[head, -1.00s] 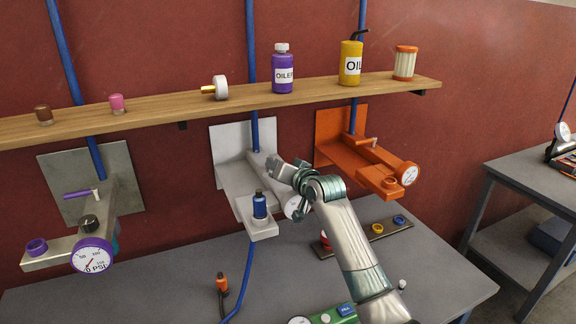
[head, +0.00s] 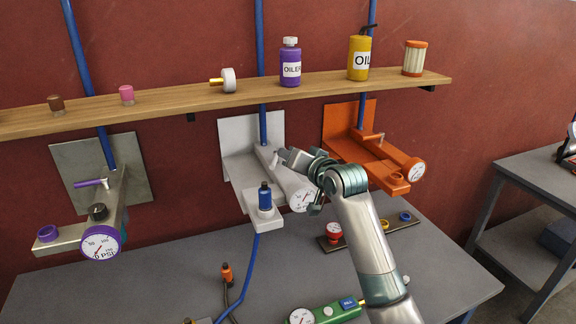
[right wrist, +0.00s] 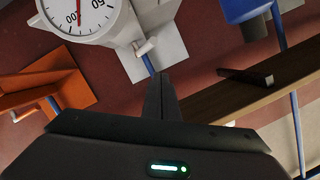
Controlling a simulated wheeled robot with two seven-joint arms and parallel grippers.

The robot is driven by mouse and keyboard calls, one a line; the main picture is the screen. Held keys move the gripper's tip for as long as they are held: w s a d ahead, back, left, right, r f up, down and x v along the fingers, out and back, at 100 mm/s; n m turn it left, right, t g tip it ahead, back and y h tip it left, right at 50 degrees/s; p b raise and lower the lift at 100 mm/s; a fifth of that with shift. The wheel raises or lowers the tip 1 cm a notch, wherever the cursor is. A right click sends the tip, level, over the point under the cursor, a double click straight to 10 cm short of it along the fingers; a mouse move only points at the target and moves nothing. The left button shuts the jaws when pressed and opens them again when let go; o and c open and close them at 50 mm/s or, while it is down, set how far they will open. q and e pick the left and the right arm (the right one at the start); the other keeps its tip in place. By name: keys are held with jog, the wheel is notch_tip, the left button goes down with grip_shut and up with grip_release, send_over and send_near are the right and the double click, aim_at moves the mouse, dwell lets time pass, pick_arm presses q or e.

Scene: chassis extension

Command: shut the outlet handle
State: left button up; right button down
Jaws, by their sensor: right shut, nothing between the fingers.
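The white unit (head: 238,172) on the wall carries a gauge (head: 302,199) and a blue-capped oiler (head: 265,198). Its small white handle (head: 274,159) stands near the foot of the blue pipe, and it also shows in the right wrist view (right wrist: 145,47). My right gripper (head: 284,156) is shut and empty, just right of this handle above the white body. In the right wrist view its fingers (right wrist: 162,98) are together, with a gap in the picture between them and the handle. I cannot tell whether they touch. My left gripper is not in view.
The orange unit (head: 366,165) with its own handle (head: 373,137) is close on the right. A unit with a purple handle (head: 90,183) is on the left. A wooden shelf (head: 200,98) with bottles runs above. The grey table (head: 190,262) lies below.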

jog(key=shift+s+d+r+b, duration=0.15)
jog(key=shift+s+r+b, duration=0.1)
jog(key=shift+s, duration=0.55)
jog(key=shift+s+d+r+b, duration=0.1)
jog(key=shift+s+b, duration=0.2)
jog(key=shift+s, duration=0.5)
jog(key=shift+s+d+r+b, duration=0.15)
jog(key=shift+s+r+b, duration=0.1)
jog(key=shift+s, duration=0.55)
